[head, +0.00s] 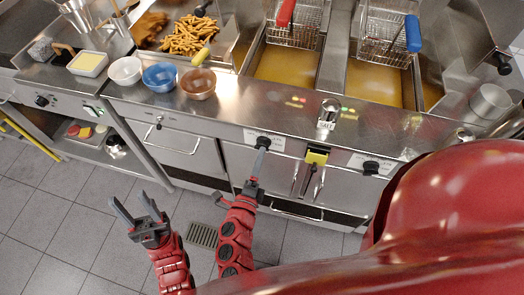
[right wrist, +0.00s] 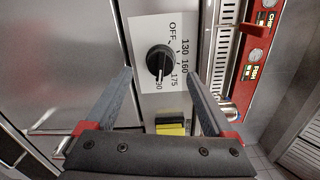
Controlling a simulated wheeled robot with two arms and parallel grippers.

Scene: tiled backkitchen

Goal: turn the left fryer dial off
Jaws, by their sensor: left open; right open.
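The left fryer dial (head: 263,141) is a black knob on a white label on the fryer front. In the right wrist view the dial (right wrist: 159,61) sits on its plate marked OFF, 130, 160, 175 and 190. Its pale mark appears to point to the 190 end, away from OFF. My right gripper (head: 263,158) is just in front of the dial. In its wrist view the open fingers (right wrist: 159,76) lie on either side of the knob, with visible gaps; contact cannot be told. My left gripper (head: 138,215) is open and empty over the floor at lower left.
A second dial (head: 371,167) is on the fryer front to the right. A yellow-and-black fitting (head: 317,155) sits between the dials. Fryer baskets with a red handle (head: 286,12) and a blue handle (head: 413,33) hang above the oil. Bowls (head: 160,77) stand on the counter.

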